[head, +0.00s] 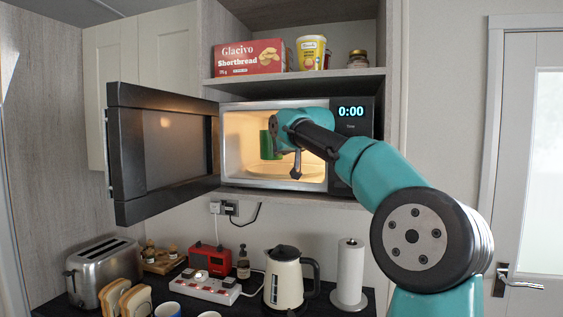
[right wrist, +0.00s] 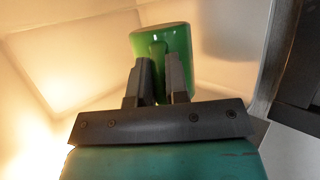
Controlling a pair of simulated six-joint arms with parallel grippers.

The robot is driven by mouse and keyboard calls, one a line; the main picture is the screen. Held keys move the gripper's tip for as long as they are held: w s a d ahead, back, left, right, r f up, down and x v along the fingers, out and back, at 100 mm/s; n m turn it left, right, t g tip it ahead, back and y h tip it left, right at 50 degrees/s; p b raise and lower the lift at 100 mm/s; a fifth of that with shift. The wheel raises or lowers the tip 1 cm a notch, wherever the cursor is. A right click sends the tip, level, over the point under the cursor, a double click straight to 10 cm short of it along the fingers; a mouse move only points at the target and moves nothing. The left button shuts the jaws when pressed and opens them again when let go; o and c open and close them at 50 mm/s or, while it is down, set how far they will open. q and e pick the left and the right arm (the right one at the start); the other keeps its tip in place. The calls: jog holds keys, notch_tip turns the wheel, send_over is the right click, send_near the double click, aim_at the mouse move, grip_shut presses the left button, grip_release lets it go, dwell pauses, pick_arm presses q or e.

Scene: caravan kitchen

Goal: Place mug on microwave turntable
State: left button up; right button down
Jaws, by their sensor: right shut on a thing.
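A green mug (head: 266,146) is inside the lit microwave (head: 232,112), toward its left half. My right gripper (head: 282,146) reaches into the microwave and is shut on the mug. In the right wrist view the mug (right wrist: 178,40) shows between the two fingers (right wrist: 159,75) of my gripper. The turntable (head: 262,172) shows as a pale disc on the microwave floor, below the mug. The mug looks raised above it, though the gap is hard to judge. The microwave door (head: 165,150) stands wide open to the left. My left gripper is not in view.
The microwave's right panel reads 0:00. A shelf (head: 300,77) above it holds a shortbread box (head: 247,57), a yellow tub (head: 310,52) and a jar. Below, the counter holds a toaster (head: 105,270), kettle (head: 284,278), paper roll (head: 350,270), power strip and bread.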

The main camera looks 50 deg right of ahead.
jog(key=shift+f, duration=1.75)
jog(key=shift+f, duration=0.15)
jog(key=c, duration=1.1)
grip_release()
jog(key=shift+s+r, duration=0.1)
jog(key=shift+r, duration=0.1)
jog(key=v, duration=1.1)
jog(key=shift+s+a+r, duration=0.1)
jog(key=shift+s+r, duration=0.05)
jog(key=shift+s, duration=0.1)
